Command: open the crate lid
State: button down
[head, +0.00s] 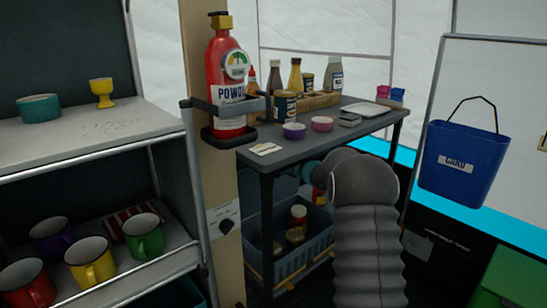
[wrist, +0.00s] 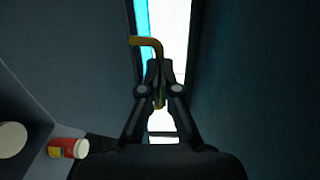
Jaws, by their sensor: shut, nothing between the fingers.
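A blue-grey crate (head: 318,240) stands on the low shelf under the dark table in the head view. Bottles and jars show inside it. I cannot make out its lid for sure. My gripper is hidden behind my grey arm in the head view. In the wrist view my gripper (wrist: 160,65) is shut and empty, with its fingertips together. A bent yellow bar (wrist: 148,41) shows at the fingertips, part of it seen between the fingers. Whether they touch it I cannot tell. Dark panels flank the gripper on both sides, with a bright gap ahead.
The dark table (head: 262,170) above the crate carries bottles, bowls and jars. A red-labelled jar (wrist: 68,148) lies low left in the wrist view. A red bottle (head: 226,75) hangs on the post. A blue bucket (head: 450,180) hangs right. A green box (head: 512,280) is bottom right.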

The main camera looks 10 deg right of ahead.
jog(key=b+v, duration=0.4)
jog(key=v, duration=1)
